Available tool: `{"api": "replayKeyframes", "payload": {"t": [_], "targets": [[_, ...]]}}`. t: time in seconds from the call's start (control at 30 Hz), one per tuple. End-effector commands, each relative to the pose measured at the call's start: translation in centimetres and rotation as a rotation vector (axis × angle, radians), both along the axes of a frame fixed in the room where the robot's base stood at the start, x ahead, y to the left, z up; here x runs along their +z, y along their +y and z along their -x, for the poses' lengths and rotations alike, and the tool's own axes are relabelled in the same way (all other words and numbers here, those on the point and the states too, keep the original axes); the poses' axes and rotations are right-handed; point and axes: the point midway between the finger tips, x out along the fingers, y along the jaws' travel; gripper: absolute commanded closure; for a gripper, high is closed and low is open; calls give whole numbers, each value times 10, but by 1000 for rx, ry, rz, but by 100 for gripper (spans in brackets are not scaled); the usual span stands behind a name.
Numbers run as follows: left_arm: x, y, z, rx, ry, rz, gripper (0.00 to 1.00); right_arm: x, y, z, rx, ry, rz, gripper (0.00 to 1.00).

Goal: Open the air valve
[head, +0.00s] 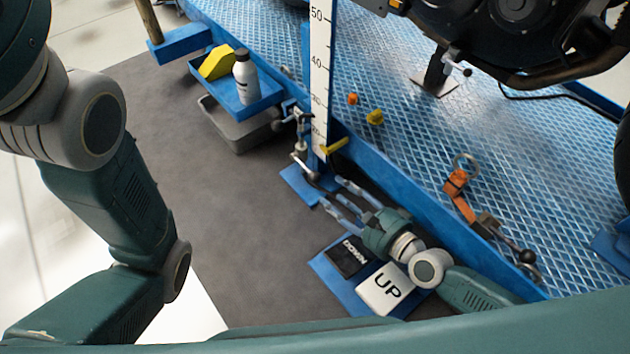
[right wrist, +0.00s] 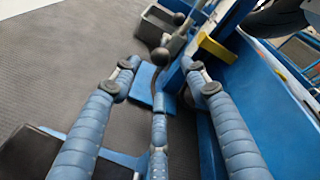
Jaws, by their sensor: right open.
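A short yellow lever handle (head: 334,146), which looks like the air valve's, sticks out at the foot of the white scale post beside the lift's blue edge. It also shows in the right wrist view (right wrist: 216,48), beyond and right of the fingertips. My right gripper (head: 333,192) is open and empty, low beside the lift edge and just short of the lever; its blue fingers (right wrist: 159,64) spread in the wrist view. They do not touch the yellow handle. A dark ball-ended lever (right wrist: 160,57) shows between the fingertips. My left gripper is out of view.
The UP pedal (head: 385,288) and DOWN pedal (head: 348,257) lie under my right wrist. A blue tray (head: 262,104) holds a bottle and a yellow block, above a grey bin (head: 240,135). An orange strap (head: 460,203) lies on the lift deck (head: 420,140). Grey floor mat left is clear.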

Motion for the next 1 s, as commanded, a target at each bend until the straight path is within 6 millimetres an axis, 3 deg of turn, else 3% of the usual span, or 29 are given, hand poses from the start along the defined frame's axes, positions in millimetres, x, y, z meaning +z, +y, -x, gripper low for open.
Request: {"api": "replayKeyframes", "payload": {"t": [0.3, 0.5, 0.93, 1.0], "targets": [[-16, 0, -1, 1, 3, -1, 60, -14, 34, -49, -2, -4, -3, 55], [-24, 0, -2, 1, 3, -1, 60, -20, 48, -71, -1, -2, 0, 55], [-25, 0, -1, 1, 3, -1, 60, -21, 54, -79, 1, -1, 3, 55], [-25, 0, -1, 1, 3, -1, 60, -21, 54, -79, 1, -1, 3, 69]]}}
